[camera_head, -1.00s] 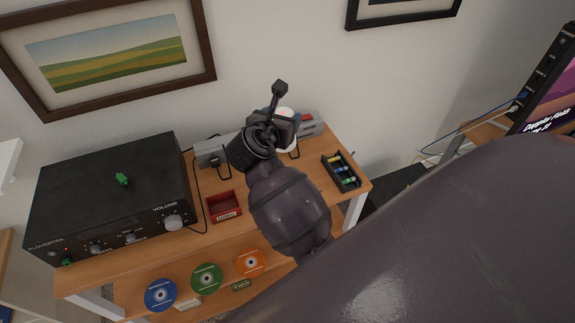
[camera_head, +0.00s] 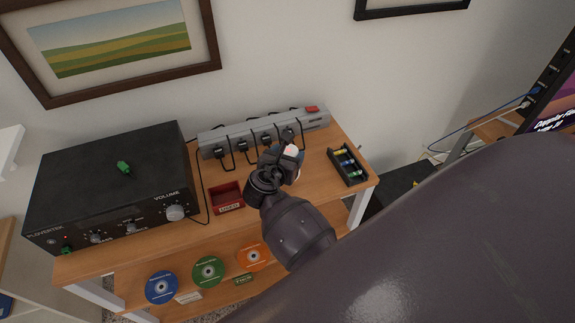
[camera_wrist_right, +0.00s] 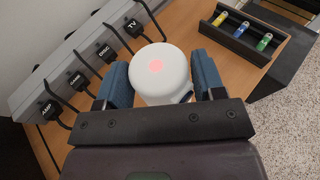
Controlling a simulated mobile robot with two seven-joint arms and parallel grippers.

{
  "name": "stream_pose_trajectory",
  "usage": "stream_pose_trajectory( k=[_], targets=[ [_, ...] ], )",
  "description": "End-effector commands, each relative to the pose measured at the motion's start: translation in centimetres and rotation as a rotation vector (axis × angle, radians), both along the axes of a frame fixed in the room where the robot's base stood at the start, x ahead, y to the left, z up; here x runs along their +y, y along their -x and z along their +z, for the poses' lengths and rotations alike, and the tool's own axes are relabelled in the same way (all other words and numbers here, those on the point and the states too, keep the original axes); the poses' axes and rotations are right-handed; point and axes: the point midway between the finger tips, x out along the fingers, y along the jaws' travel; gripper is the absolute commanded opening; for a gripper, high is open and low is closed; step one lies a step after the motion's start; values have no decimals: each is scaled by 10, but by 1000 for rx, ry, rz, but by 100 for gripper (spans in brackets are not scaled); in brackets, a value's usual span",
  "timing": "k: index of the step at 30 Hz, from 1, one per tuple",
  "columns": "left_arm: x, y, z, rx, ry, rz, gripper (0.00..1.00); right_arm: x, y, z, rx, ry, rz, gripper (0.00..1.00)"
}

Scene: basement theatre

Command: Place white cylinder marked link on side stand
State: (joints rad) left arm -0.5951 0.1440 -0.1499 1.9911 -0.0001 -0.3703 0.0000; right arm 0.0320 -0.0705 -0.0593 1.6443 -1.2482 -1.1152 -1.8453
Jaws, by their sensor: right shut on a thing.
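The white cylinder (camera_wrist_right: 160,72) has a glowing reddish mark on its top, too blurred to read. In the right wrist view it sits between the blue pads of my right gripper (camera_wrist_right: 163,88), which is shut on it. In the head view only a bit of the white cylinder (camera_head: 291,151) shows past my right gripper (camera_head: 284,158). They are over the wooden stand (camera_head: 325,190), in front of the power strip. I cannot tell whether the cylinder touches the wood. My left gripper is not in view.
The grey power strip (camera_head: 220,137) with several labelled plugs lies along the wall. A black battery tray (camera_head: 346,167) stands to the right, a red box (camera_head: 226,198) to the left. A black amplifier (camera_head: 110,185) fills the left end. Some bare wood lies between them.

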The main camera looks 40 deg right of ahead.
Motion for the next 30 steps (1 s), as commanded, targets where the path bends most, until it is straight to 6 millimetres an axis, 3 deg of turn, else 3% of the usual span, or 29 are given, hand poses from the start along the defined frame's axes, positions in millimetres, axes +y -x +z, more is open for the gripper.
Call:
stream_pose_trajectory(
  k=[8,21,22,27,30],
  targets=[
    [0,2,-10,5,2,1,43,0,0,-36,4,1,1,35],
    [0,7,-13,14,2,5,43,0,0,-41,2,1,1,35],
    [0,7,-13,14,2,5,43,0,0,-42,2,0,1,64],
    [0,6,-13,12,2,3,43,0,0,-41,2,0,1,88],
    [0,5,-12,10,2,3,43,0,0,-41,2,0,1,88]
  ],
)
